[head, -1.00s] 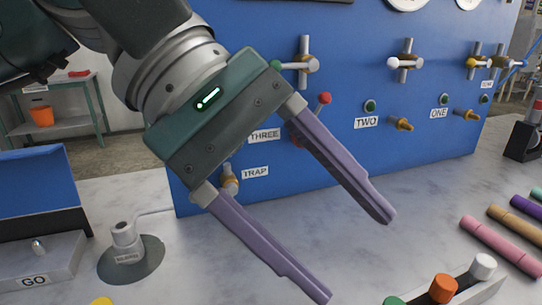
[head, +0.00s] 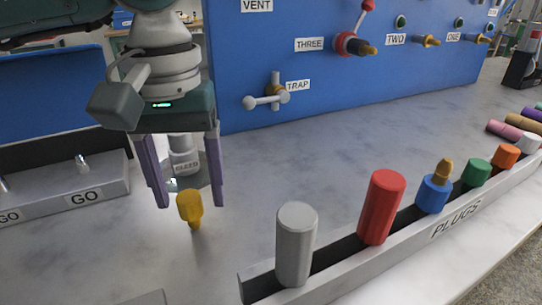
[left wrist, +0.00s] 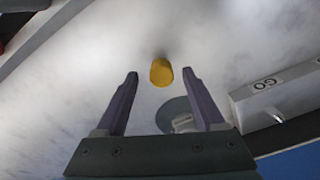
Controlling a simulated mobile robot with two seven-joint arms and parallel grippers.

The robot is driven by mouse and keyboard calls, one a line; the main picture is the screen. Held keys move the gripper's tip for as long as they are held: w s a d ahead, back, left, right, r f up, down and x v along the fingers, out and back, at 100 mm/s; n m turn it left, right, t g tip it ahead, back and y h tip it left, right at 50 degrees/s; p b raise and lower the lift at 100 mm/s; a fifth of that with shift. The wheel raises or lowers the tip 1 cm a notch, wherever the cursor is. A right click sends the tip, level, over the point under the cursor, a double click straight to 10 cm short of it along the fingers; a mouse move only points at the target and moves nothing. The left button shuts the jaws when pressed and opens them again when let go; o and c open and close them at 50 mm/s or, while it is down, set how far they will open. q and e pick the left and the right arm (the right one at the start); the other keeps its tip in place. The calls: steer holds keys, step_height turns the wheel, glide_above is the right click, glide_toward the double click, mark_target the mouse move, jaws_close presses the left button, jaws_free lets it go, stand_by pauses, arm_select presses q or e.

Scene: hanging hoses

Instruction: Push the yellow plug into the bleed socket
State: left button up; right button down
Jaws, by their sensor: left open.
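The yellow plug (head: 189,206) is on the grey table, its narrow end toward the viewer; I cannot tell whether it stands or lies. In the left wrist view the plug (left wrist: 161,72) shows just past the fingertips, in line with the gap. My left gripper (head: 191,206) points down, open and empty, with a purple finger on either side of the plug's line. The bleed socket (head: 184,162) is a grey post labelled BLEED on a round base, seen between the fingers behind the plug. In the wrist view a finger partly hides the socket (left wrist: 183,124). My right gripper is out of view.
A PLUGS rack (head: 400,250) with grey, red, blue, green and orange plugs runs along the front right. A GO box (head: 85,190) stands at left. A blue panel (head: 300,85) with valves stands behind. The middle table is clear.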

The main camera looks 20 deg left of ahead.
mark_target(188, 196)
arm_select(q)
step_height(188, 196, down, 4)
steer(key=shift+s+r, duration=0.15)
steer(key=shift+r, duration=0.1)
steer(key=shift+c, duration=0.2)
jaws_close()
